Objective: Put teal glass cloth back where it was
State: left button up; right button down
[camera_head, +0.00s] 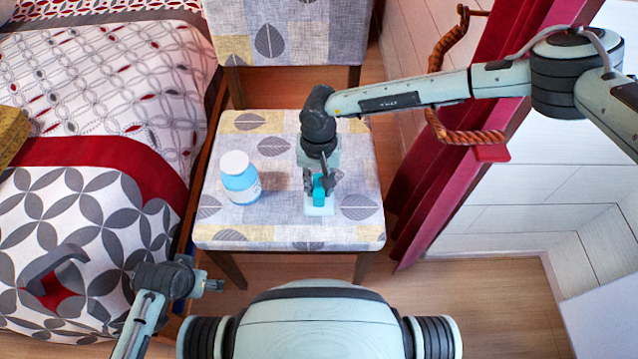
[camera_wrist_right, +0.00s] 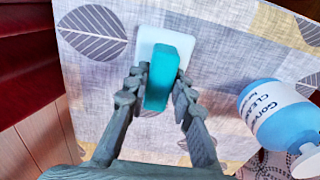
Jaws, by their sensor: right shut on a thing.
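The teal glass cloth (camera_head: 319,190) is a small teal block between the fingers of my right gripper (camera_head: 321,184), over the chair seat. The right wrist view shows the cloth (camera_wrist_right: 162,78) with a finger on each side, and my right gripper (camera_wrist_right: 158,90) is shut on it. A white flat pad (camera_head: 320,208) lies on the seat under the cloth; it also shows in the right wrist view (camera_wrist_right: 148,36). I cannot tell whether the cloth touches the pad. My left gripper (camera_head: 214,285) is low at the left, in front of the chair; its fingers are too small to read.
A blue bottle with a white cap (camera_head: 240,180) stands on the chair seat (camera_head: 275,238), left of my right gripper; it also shows in the right wrist view (camera_wrist_right: 272,110). A bed (camera_head: 95,150) is at the left.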

aim_at(319, 185)
jog(key=c, duration=1.3)
grip_release()
jog(key=shift+r, duration=0.1)
notch_tip(319, 185, up, 12)
